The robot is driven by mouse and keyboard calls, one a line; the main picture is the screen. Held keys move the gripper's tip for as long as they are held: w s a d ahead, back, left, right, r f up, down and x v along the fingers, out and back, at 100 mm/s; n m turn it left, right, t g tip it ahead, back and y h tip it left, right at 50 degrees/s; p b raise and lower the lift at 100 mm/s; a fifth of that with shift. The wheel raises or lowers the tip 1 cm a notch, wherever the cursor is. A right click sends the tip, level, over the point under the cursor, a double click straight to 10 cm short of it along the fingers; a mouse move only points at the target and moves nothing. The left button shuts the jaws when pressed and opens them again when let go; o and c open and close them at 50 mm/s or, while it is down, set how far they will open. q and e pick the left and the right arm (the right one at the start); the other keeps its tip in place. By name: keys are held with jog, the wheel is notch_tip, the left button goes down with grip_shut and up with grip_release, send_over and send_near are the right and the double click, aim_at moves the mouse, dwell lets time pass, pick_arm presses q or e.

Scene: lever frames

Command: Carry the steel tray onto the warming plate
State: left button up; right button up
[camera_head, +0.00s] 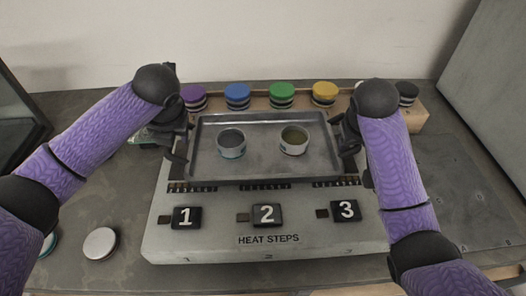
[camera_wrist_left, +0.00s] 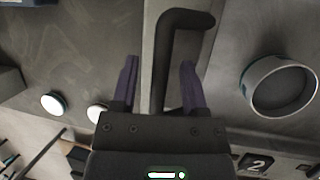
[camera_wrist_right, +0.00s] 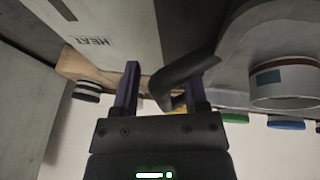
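The steel tray (camera_head: 262,168) lies over the warming plate (camera_head: 300,205), which is labelled HEAT STEPS. It looks level and seems to rest there, though contact underneath is hidden. Two small cups stand on the tray, a left cup (camera_head: 232,144) and a right cup (camera_head: 294,140). My left gripper (camera_wrist_left: 158,82) is open, with the tray's dark left handle (camera_wrist_left: 170,60) between its fingers and gaps beside it. My right gripper (camera_wrist_right: 160,88) is open at the dark right handle (camera_wrist_right: 182,78), which lies between its fingers, closer to one.
Behind the plate a wooden rack (camera_head: 262,102) holds several coloured-lid jars, including a blue one (camera_head: 237,97) and a green one (camera_head: 282,95). A round pale lid (camera_head: 100,243) lies at front left. Numbered tiles, such as tile 2 (camera_head: 267,215), line the plate's front.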

jog(key=shift+r, duration=0.25)
pick_arm(q)
jog(key=v, duration=1.2)
pick_arm(e)
jog(key=v, duration=1.1)
jog(key=shift+s+r, duration=0.2)
jog(key=shift+s, duration=0.05)
pick_arm(q)
jog(key=shift+w, duration=0.15)
